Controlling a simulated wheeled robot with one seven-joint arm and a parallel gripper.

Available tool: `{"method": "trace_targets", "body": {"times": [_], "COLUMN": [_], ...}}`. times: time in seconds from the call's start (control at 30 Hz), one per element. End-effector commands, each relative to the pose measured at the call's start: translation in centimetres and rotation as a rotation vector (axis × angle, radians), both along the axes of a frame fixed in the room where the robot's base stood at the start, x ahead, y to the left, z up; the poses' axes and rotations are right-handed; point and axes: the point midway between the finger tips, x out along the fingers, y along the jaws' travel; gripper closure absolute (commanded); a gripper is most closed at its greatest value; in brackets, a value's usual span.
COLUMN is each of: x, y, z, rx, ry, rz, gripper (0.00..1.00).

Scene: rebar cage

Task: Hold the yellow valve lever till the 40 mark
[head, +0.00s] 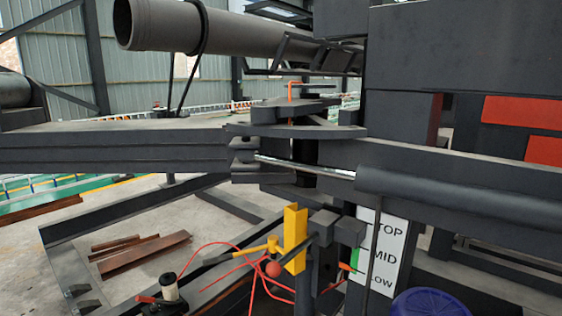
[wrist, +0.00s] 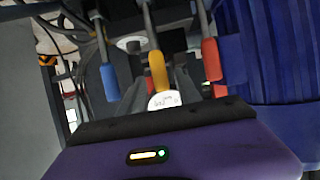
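In the wrist view a yellow-handled lever (wrist: 158,70) hangs in the middle, between a blue-handled lever (wrist: 110,82) and a red-handled lever (wrist: 211,60). My gripper (wrist: 160,80) points at the yellow handle, with a dark finger on each side of it. The fingers look open, with narrow dark gaps beside the handle; I cannot tell whether either touches it. A white round face (wrist: 164,101) shows below the handle, partly hidden by my purple gripper body; its marks are unreadable. I cannot make out my gripper in the head view.
A blue ribbed drum (wrist: 272,50) stands close at the right; a blue rounded top (head: 432,302) shows low in the head view. A TOP/MID/LOW sign (head: 382,256), a yellow bracket (head: 294,240) and red cables (head: 222,246) are near dark machine beams. Steel pieces (head: 145,252) lie on the floor.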

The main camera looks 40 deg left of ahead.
Motion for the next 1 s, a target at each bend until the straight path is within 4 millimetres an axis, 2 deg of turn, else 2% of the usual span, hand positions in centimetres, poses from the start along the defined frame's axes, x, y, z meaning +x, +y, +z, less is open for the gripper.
{"method": "trace_targets", "body": {"times": [0.03, 0.1, 0.5, 1.0], "x": [-0.8, -1.6, -5.9, -6.1], "y": [0.0, 0.0, 0.0, 0.0], "z": [0.9, 1.3, 2.9, 2.8], "rx": [0.000, 0.000, 0.000, 0.000], "ry": [0.002, 0.001, 0.001, 0.000], "rz": [0.000, 0.000, 0.000, 0.000], "gripper": [0.60, 0.60, 0.60, 0.60]}}
